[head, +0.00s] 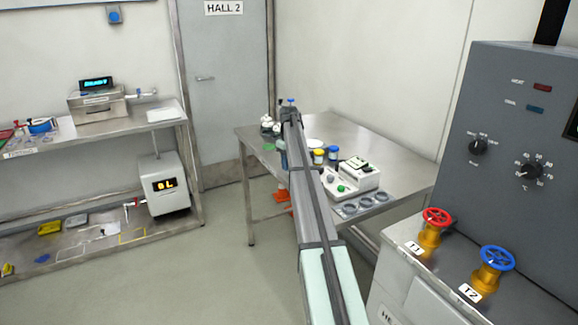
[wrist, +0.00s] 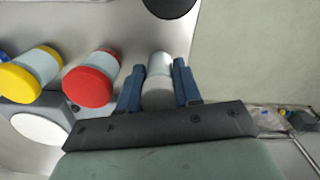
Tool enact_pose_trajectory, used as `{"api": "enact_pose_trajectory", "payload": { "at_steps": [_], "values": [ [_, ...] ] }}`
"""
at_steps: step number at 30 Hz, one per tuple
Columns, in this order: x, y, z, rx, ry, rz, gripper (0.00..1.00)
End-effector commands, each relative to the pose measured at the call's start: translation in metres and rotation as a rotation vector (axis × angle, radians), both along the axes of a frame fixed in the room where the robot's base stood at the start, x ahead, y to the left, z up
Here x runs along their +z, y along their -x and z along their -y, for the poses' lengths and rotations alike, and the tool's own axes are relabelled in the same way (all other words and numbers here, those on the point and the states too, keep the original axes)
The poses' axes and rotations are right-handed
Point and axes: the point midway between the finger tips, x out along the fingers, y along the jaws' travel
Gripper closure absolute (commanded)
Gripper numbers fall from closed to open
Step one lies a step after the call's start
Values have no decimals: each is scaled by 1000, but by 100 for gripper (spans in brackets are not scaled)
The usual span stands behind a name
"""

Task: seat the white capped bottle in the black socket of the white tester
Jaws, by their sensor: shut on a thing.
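In the wrist view, my gripper (wrist: 158,85) is shut on the white capped bottle (wrist: 158,92), which sits between the two blue fingers with its pale cap towards the camera. In the head view, my arm reaches over the steel table and hides most of the gripper and the held bottle. The white tester (head: 352,178) stands on the table to the right of my arm, with a dark display and a green button on top. I cannot make out its black socket clearly.
Red-capped (wrist: 88,86) and yellow-capped (wrist: 30,84) bottles stand left of my gripper in the wrist view. A dark round shape (wrist: 170,6) is cut by its top edge. In the head view, a grey holder with round wells (head: 366,203) lies at the front edge of the table (head: 400,178).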

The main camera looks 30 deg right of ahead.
Motion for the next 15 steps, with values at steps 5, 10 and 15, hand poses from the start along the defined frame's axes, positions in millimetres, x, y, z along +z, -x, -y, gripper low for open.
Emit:
{"api": "enact_pose_trajectory", "payload": {
  "at_steps": [5,10,15],
  "values": [
    [30,-1,0,0,1,2,97],
    [60,-1,0,0,0,2,97],
    [80,-1,1,-1,1,1,97]
  ]
}}
